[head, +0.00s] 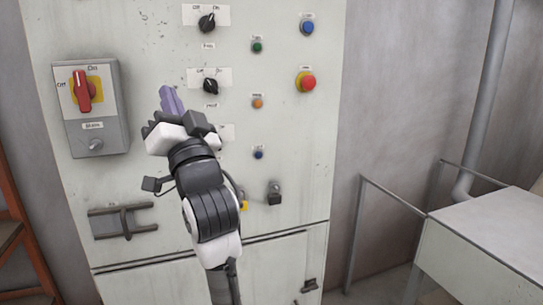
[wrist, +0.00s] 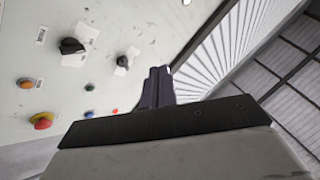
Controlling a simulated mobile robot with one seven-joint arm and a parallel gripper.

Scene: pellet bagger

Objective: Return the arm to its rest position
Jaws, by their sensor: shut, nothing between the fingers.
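My gripper (head: 171,101) is shut and empty, raised in front of the control panel (head: 130,185) in the head view. Its closed fingers point up and a little left, just left of the lower black selector knob (head: 210,86). In the wrist view the shut fingers (wrist: 157,88) stand in the middle, with the panel face to the left. Whether the fingertips touch the panel cannot be told. My arm covers part of the panel's middle, including most of a label below that knob.
A grey box with a red main switch (head: 82,91) is at the panel's left. An upper black knob (head: 207,22), a red button (head: 307,83) and small coloured buttons are near. A metal table (head: 480,245) stands at the right, an orange frame (head: 28,235) at the left.

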